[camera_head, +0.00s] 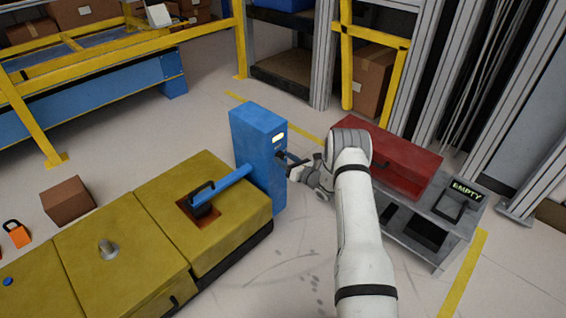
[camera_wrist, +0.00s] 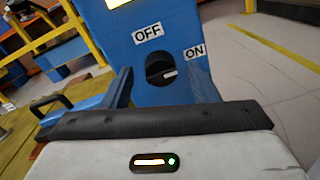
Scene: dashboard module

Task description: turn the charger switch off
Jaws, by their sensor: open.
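The blue charger post (camera_head: 250,140) stands beside the yellow vehicle, with a small lit display on its face. In the wrist view, its black round switch (camera_wrist: 157,73) has a white pointer mark turned to the right, toward the ON label (camera_wrist: 194,51). The OFF label (camera_wrist: 148,33) is above the switch. My gripper (camera_head: 293,165) is at the right face of the post. It is open, and its fingers (camera_wrist: 163,82) appear on either side of the switch in the wrist view. I cannot tell whether they touch it; the head view hides the switch.
A blue arm (camera_head: 234,179) joins the post to a black-handled plug (camera_head: 201,200) in the yellow vehicle (camera_head: 112,245). A grey cart (camera_head: 440,245) with a red box (camera_head: 395,160) and an EMPTY sign (camera_head: 467,190) stands to the right. Bare floor lies between.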

